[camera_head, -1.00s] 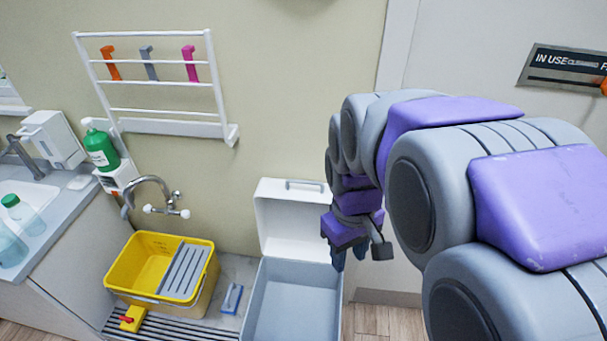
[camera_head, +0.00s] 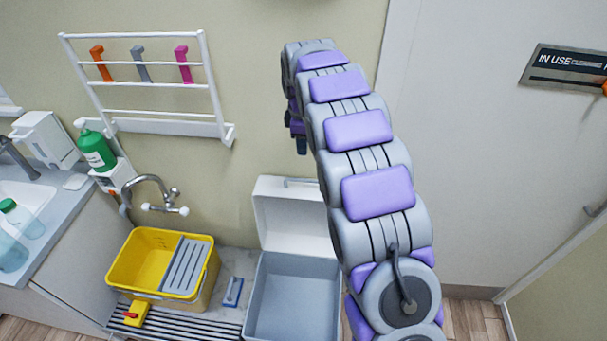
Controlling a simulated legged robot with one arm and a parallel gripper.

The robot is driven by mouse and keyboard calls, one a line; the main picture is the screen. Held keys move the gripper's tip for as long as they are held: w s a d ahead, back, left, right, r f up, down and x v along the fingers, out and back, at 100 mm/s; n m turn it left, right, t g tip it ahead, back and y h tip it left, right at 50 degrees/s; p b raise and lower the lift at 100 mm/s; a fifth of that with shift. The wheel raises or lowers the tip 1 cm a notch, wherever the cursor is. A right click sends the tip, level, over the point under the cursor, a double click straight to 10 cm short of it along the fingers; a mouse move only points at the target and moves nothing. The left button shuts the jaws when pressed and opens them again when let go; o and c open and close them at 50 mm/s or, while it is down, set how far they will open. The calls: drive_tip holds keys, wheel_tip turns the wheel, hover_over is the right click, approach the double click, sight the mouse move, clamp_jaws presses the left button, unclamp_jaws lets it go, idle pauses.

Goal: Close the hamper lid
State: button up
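The hamper (camera_head: 293,300) is a grey-white open box on the floor against the wall. Its white lid (camera_head: 287,218) stands raised at the back, leaning near the wall, with a grey handle on its upper edge. My arm covers the lid's right part. My gripper (camera_head: 299,142) is above the lid, in front of the wall, apart from the lid. It is small, dark and partly hidden behind my arm, so I cannot tell whether its fingers are open or shut.
A yellow mop bucket (camera_head: 139,262) stands left of the hamper, below a wall tap (camera_head: 160,208). A white wall rack (camera_head: 148,127) hangs above. A counter (camera_head: 48,240) with bottles is at far left. A door (camera_head: 490,140) is at right.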

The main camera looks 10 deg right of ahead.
sight(304, 180)
drive_tip(key=w+f, duration=0.1)
drive_tip(key=f, duration=0.4)
drive_tip(key=w+f+b, duration=0.1)
drive_tip(key=f, duration=0.5)
drive_tip(key=w+f, duration=0.1)
drive_tip(key=f, duration=0.5)
drive_tip(key=shift+d+f, duration=0.2)
drive_tip(key=shift+d, duration=0.15)
drive_tip(key=shift+c, duration=0.5)
clamp_jaws()
